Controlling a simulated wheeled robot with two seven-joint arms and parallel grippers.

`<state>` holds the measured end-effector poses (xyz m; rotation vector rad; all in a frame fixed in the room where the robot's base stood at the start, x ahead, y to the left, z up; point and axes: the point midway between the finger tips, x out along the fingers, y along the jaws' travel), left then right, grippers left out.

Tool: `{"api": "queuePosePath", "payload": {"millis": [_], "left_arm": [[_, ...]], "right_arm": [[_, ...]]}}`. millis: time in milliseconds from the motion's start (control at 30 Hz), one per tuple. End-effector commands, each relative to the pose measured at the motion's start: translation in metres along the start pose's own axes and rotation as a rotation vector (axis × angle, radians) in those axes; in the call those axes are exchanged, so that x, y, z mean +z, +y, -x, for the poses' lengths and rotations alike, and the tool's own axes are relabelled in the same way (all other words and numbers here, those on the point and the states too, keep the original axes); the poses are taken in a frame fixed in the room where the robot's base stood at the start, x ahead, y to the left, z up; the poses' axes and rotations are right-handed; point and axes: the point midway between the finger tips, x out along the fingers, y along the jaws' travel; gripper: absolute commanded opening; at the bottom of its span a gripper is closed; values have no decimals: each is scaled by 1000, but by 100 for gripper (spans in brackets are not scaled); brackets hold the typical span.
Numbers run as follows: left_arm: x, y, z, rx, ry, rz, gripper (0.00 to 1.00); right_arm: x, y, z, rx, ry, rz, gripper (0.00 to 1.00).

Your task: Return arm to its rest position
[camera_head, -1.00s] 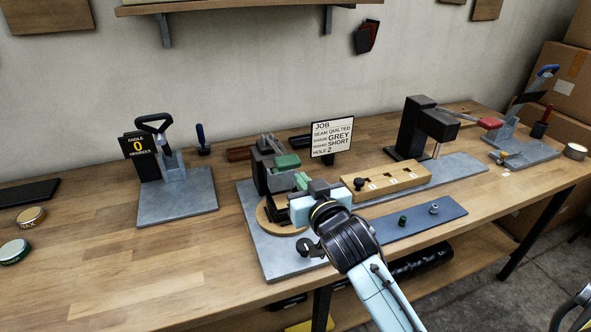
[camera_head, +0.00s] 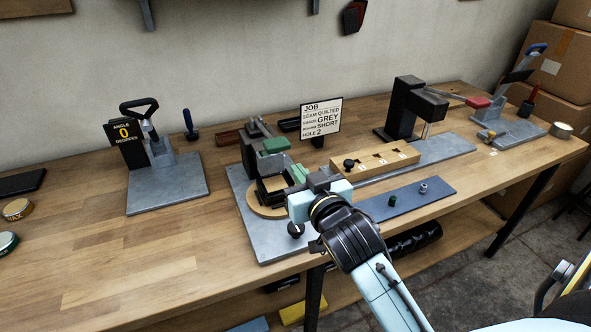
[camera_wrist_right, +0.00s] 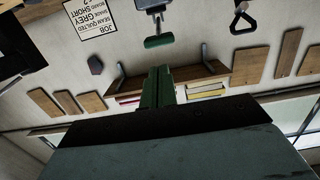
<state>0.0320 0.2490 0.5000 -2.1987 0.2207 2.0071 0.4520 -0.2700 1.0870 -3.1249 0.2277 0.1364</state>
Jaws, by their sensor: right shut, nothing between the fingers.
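My right gripper (camera_head: 298,173) is shut and empty. Its light blue body and black wrist show in the head view, in front of the clamp fixture (camera_head: 255,155) with its round wooden turntable (camera_head: 257,203). The arm comes in from the lower right. The green fingers overlap the fixture in the picture; I cannot tell whether they touch it. In the right wrist view the green fingers (camera_wrist_right: 158,88) are together with nothing between them, and that view is upside down. My left gripper is not in view.
A job card (camera_head: 321,118) stands behind the fixture. A wooden block with holes (camera_head: 375,160) and a blue-grey plate (camera_head: 410,200) lie to the right. A black press (camera_head: 405,108) stands behind them. The angle stand (camera_head: 165,185) is at left; bare bench lies before it.

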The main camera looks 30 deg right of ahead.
Motion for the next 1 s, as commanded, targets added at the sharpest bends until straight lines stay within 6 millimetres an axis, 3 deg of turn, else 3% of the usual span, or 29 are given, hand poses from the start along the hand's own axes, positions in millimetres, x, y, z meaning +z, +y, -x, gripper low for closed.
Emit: {"api": "queuePosePath", "payload": {"millis": [233, 367, 467, 633, 800, 967, 1000], "left_arm": [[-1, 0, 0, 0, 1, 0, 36], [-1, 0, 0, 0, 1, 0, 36], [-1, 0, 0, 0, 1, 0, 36], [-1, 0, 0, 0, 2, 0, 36], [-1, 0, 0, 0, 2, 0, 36], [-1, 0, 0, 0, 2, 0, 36], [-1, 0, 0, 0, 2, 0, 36]], "right_arm": [[2, 0, 0, 0, -6, 1, 0], [27, 0, 12, 0, -111, 15, 0], [72, -2, 38, -10, -304, 46, 0], [145, -8, 105, -69, -671, 117, 0], [186, -12, 168, -149, -943, 180, 0], [210, -15, 227, -238, -1162, 233, 0], [219, -16, 226, -243, -1176, 238, 0]]}}
